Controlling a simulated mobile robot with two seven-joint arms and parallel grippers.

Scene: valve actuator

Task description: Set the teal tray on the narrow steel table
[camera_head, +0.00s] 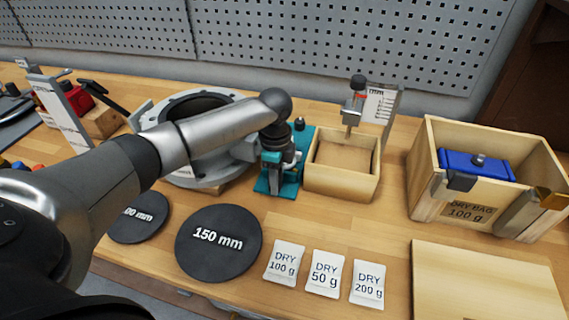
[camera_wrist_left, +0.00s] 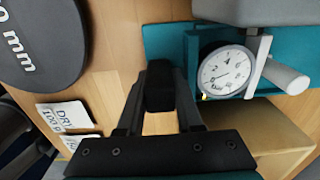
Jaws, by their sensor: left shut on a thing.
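The teal tray (camera_head: 289,188) is on the wooden bench, between a round grey flanged housing and a small wooden box. It carries a round white-faced gauge (camera_wrist_left: 226,72) and metal fittings, seen in the left wrist view with the tray's teal surface (camera_wrist_left: 160,42). My left gripper (camera_head: 275,158) reaches down over the tray in the head view and hides part of it. Its fingers (camera_wrist_left: 160,88) are closed at the tray's edge; the exact contact is hidden. I cannot make out the narrow steel table.
The grey housing (camera_head: 190,180) stands close left of the tray, the open wooden box (camera_head: 340,188) close right. Black discs (camera_head: 218,262) and several white DRY packets (camera_head: 325,272) lie in front. A wooden bin (camera_head: 430,185) holds a blue block. A pegboard (camera_head: 350,40) stands behind.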

